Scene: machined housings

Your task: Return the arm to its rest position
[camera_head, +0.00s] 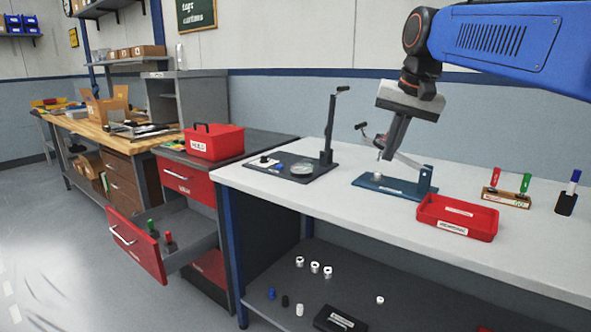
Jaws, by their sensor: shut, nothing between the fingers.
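My arm, blue with black joints, reaches in from the upper right of the head view. My gripper (388,154) points down over the white bench (310,205), at a blue fixture (390,187) with a lever. Its fingers are together and hold nothing that I can see. The fingertips are close to the fixture's post and lever; I cannot tell whether they touch. The gripper covers part of the fixture.
A black stand (300,172) with an upright post is left of the fixture. A red tray (457,216) is right of it, with a marker rack (506,196) behind. A red box (214,142) sits on the cabinet, whose drawer (138,245) is open. The bench's front strip is clear.

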